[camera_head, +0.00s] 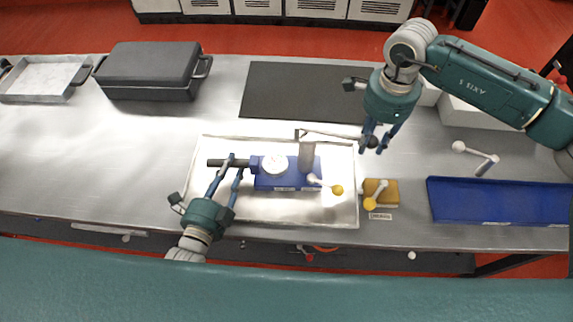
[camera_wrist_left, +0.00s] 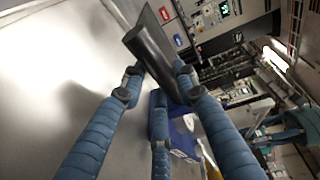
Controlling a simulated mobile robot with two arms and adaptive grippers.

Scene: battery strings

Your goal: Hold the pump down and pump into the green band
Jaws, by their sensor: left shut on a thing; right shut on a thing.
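The pump has a blue base (camera_head: 285,182), a round white dial (camera_head: 275,164), a grey upright cylinder (camera_head: 307,156) and a long thin lever (camera_head: 340,136) reaching right. It sits in a shallow metal tray (camera_head: 345,215). My left gripper (camera_head: 236,163) is shut on the dark bar (camera_head: 215,162) at the pump's left end; the left wrist view shows the bar (camera_wrist_left: 150,45) between its fingers. My right gripper (camera_head: 374,143) is shut on the far end of the lever. A white lever with a yellow knob (camera_head: 337,190) is at the pump's front right. The dial's needle and green band are too small to read.
A yellow block with a lever (camera_head: 380,188) stands just right of the tray. Further right are a blue tray (camera_head: 500,202) and a white-knobbed part (camera_head: 478,155). A dark mat (camera_head: 290,92) and a black case (camera_head: 150,70) lie behind.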

